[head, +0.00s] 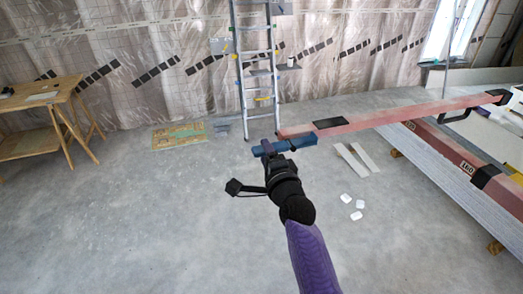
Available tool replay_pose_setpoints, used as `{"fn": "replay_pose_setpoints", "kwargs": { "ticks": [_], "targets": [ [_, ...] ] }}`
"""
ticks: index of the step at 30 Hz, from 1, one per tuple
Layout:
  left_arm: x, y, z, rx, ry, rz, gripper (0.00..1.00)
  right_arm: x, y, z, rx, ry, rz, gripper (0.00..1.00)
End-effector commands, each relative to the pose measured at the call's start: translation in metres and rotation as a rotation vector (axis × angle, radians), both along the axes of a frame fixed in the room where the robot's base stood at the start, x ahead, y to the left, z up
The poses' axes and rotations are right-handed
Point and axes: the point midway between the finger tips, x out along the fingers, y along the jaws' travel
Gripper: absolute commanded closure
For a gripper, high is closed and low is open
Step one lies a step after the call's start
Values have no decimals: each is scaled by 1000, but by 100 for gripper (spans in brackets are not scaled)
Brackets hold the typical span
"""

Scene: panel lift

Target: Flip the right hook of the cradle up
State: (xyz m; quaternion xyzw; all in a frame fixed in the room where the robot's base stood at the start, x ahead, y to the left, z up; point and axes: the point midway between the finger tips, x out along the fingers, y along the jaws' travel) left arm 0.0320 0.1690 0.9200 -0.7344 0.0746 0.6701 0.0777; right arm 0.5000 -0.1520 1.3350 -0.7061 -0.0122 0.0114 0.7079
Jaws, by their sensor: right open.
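The cradle shows as a long reddish bar (390,115) running from the middle of the head view to the upper right, with a black pad on it. A blue end piece (298,142) continues the bar at its left end. A black bracket (458,114), perhaps a hook, hangs under the bar's far right end. I cannot tell for sure which part is the right hook. My right gripper (266,149) is open at the blue piece, overlapping its left part in the picture. Whether it touches is hidden. My left gripper is out of view.
A stepladder (243,75) stands against the sheeted wall behind. A wooden trestle table (55,100) is at left. Stacked panels (440,178) lie at right. Light strips (352,160) and small white pieces (347,198) are on the floor. The left floor is mostly clear.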

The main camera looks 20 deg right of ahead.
Motion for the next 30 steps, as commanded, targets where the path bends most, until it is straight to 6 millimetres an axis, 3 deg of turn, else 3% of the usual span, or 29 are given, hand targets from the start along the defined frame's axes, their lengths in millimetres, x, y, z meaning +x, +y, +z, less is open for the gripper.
{"fn": "replay_pose_setpoints", "kwargs": {
  "ticks": [1,6,16,24,30],
  "targets": [
    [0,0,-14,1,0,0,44,10,1,-6,0,-3,0,44],
    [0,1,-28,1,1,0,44,32,1,-4,-2,1,1,44],
    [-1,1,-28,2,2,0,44,38,2,0,-3,2,1,44],
    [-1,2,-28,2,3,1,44,38,2,0,-3,2,1,99],
    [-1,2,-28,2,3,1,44,38,2,-1,-3,3,1,100]
  ]
}}
